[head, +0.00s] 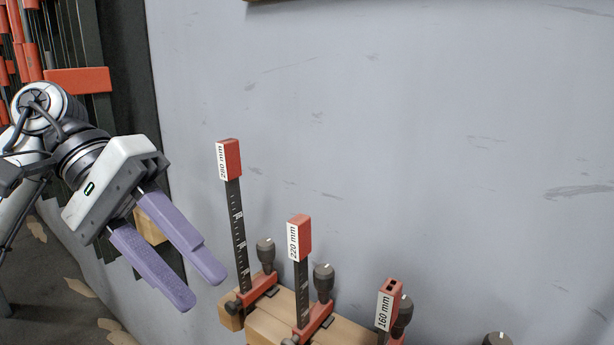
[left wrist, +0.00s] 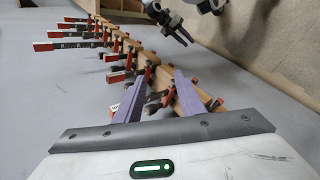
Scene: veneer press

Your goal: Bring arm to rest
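My left gripper (head: 202,287) hangs at the left in the head view, its two purple fingers apart with nothing between them. It is above and left of the row of clamps, clear of them. In the left wrist view the fingers (left wrist: 157,95) also stand apart, with clamps seen beyond the gap. The head view does not show the right arm.
Red-headed clamps labelled 280 mm (head: 229,160), 220 mm (head: 300,238) and 160 mm (head: 389,305) stand on wooden strips (head: 262,326). The grey surface (head: 430,130) beyond is bare. A rack with red parts (head: 78,80) stands at the upper left, behind my left arm.

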